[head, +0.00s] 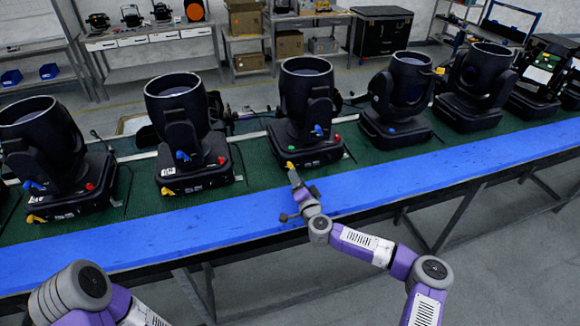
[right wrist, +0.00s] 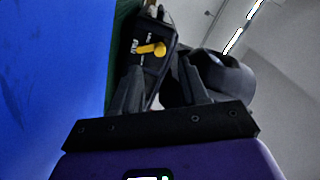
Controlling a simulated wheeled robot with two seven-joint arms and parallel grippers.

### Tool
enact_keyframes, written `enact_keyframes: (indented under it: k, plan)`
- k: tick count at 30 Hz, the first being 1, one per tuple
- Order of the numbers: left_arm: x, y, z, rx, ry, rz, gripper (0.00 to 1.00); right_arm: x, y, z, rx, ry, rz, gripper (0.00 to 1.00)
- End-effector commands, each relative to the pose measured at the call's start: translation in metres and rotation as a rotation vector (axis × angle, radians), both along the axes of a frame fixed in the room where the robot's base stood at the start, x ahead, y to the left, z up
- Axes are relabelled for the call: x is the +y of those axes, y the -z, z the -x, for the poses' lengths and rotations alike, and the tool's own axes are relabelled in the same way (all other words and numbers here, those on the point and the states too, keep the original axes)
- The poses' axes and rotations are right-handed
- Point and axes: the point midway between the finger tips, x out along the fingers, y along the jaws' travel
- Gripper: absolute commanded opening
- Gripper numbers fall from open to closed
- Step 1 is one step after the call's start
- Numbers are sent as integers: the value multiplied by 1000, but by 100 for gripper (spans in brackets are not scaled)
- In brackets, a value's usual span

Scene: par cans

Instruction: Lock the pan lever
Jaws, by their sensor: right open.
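A black par can (head: 305,110) stands upright on the green strip in the middle of the row. A yellow lever (head: 290,165) sits low on the front of its base, taken here as the pan lever. It also shows in the right wrist view as a yellow lever (right wrist: 150,48) on a dark base panel. My right gripper (head: 294,180) is just in front of this lever. In the right wrist view its fingers (right wrist: 158,78) are apart, with the lever beyond the gap; contact cannot be told. My left arm shows at the lower left, but its gripper is out of view.
Several similar par cans stand in a row, including one to the left (head: 178,125) and one to the right (head: 405,95). The blue strip (head: 170,235) along the table's near side is clear. Shelves and a black case (head: 382,32) stand far behind.

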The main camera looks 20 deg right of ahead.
Motion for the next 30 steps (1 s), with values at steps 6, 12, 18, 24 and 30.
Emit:
enact_keyframes:
  k: [6,12,18,24,30]
  plan:
    - [0,1,0,0,0,0,43,2,0,-31,1,0,-2,44]
    - [0,1,0,0,0,0,43,2,0,-53,1,0,-2,44]
    - [0,1,0,0,0,0,43,2,1,-62,1,0,-2,44]
    - [0,1,0,0,0,0,43,3,1,-63,1,0,-1,44]
    - [0,1,0,0,0,0,43,2,1,-63,1,0,-1,25]
